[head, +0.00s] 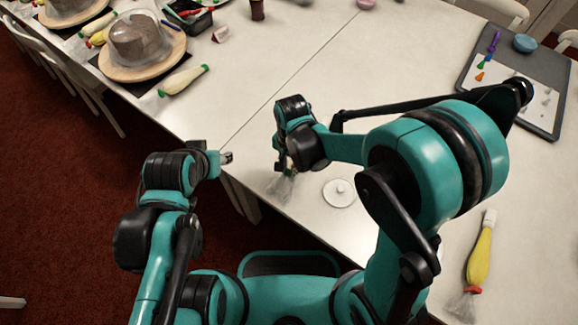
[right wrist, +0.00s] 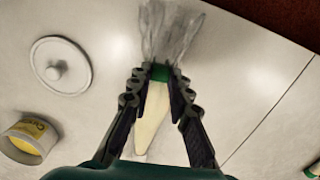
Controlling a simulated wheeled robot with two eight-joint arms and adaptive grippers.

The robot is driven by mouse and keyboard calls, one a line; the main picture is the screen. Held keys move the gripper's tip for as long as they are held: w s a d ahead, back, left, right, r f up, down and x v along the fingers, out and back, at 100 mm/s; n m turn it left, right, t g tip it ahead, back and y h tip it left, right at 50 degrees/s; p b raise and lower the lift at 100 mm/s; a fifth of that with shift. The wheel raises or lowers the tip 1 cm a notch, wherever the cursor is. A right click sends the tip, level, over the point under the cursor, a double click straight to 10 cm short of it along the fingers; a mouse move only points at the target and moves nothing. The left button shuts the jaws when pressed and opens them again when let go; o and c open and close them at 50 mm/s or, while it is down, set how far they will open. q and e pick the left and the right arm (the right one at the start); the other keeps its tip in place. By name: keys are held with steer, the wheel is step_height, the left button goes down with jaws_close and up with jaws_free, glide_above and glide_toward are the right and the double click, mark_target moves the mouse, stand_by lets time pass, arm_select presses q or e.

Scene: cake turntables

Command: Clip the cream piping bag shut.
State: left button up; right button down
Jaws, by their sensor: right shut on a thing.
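The cream piping bag (right wrist: 153,115) lies on the table in the right wrist view, its pale filled part between my fingers and its clear, crumpled tail (right wrist: 168,30) beyond them. A green clip (right wrist: 160,72) is at the bag's neck, between the fingertips. I cannot tell whether it is closed around the bag. My right gripper (right wrist: 160,88) is shut on the green clip. In the head view my right gripper (head: 287,165) hides most of the bag; the clear tail (head: 281,188) shows below it. My left gripper (head: 226,157) hovers at the table's edge; its jaw opening is unclear.
A white knobbed disc (head: 340,193) lies to the right of the bag. A yellow-labelled tub (right wrist: 30,138) is near it. A yellow piping bag with a red clip (head: 479,257) lies at right. A grey tray (head: 545,112) and a domed cake board (head: 115,70) are farther off.

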steer(key=shift+f+b, duration=0.3)
steer(key=shift+f, duration=0.05)
stand_by(0.3)
steer(key=c, duration=1.3)
jaws_free()
steer(key=shift+r, duration=0.15)
steer(key=shift+r+p, duration=2.35)
steer(key=shift+r, duration=0.6)
